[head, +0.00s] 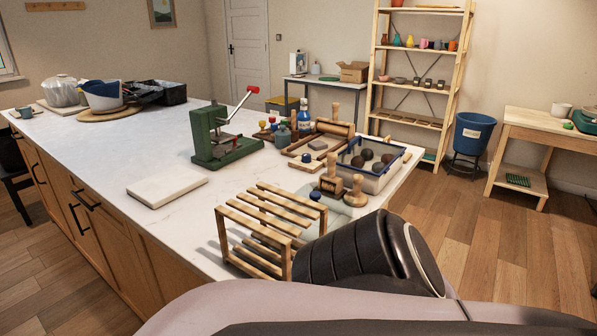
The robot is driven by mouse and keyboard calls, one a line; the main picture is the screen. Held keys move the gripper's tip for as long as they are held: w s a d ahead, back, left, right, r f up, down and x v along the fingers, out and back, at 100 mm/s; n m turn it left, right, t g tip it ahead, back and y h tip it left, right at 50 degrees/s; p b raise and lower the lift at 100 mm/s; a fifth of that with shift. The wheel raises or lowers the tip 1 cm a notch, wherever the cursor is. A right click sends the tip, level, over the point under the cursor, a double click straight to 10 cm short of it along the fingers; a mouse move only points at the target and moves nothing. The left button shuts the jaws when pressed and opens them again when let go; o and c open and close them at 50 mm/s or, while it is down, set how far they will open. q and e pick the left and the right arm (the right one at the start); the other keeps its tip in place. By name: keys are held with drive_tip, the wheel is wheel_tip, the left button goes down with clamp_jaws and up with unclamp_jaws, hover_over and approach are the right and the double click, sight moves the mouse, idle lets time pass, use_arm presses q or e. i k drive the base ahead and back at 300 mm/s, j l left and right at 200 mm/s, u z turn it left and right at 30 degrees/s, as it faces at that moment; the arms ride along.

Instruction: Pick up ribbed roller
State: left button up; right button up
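I cannot pick out the ribbed roller for sure; any ribs are too small to see at this distance. A wooden roller-shaped piece (335,127) lies at the back of the tool group on the white worktop (105,150). Short wooden tools with rounded knobs (331,180) stand nearer, in front of a tray. Neither of my grippers is in view. A large dark link of my own arm fills the lower right and hides the near right corner of the worktop.
A slatted wooden rack (262,220) stands at the near edge. A green press with a red-tipped lever (208,135) and a pale slab (167,187) are left of the tools. A tray of dark balls (398,165) sits at the right edge. The left-middle worktop is clear.

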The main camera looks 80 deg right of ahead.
sight(331, 158)
drive_tip(key=z, duration=1.25)
